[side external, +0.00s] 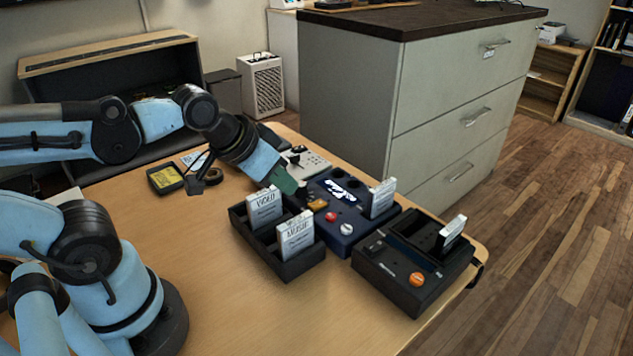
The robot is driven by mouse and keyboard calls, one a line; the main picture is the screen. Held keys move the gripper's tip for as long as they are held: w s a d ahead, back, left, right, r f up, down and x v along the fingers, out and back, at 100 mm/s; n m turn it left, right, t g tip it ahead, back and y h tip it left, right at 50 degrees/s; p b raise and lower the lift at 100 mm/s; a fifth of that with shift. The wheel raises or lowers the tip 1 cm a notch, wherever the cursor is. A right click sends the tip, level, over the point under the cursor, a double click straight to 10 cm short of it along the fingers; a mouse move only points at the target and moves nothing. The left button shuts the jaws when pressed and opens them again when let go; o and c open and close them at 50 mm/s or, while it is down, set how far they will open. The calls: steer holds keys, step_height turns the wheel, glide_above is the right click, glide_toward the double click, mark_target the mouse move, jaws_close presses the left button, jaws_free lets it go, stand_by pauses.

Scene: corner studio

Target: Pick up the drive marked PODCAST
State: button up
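Several white, upright drives stand on the table. One marked VIDEO (265,207) and one that seems to read MUSIC (296,236) sit in a black open rack. Another white drive (382,197) stands in the blue dock (345,232), and one more (452,233) stands tilted in the black dock (400,285). Their labels are too small or turned away, so I cannot tell which is PODCAST. My gripper (287,184) hangs above the table behind the rack and beside the blue dock, apart from the drives. Its fingers are seen edge-on; no drive shows in it.
The black rack (295,268) stands left of the two docks. A light grey device (312,163) lies behind my gripper, and a yellow-labelled black box (165,179) lies to the left. The table's front (260,315) is clear. A grey cabinet (350,90) stands behind the table.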

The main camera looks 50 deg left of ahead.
steer(key=o, duration=0.5)
steer(key=shift+w, duration=0.1)
step_height(320, 180, up, 4)
steer(key=g, duration=0.7)
glide_above(381, 197)
steer(key=a, duration=0.1)
steer(key=shift+w+a+f, duration=0.15)
steer(key=shift+w+d+f, duration=0.25)
steer(key=shift+w+f, duration=0.05)
steer(key=shift+w, duration=0.05)
steer(key=shift+f, duration=0.3)
step_height(381, 197, down, 12)
steer(key=shift+w+r, duration=0.1)
steer(key=shift+r, duration=0.1)
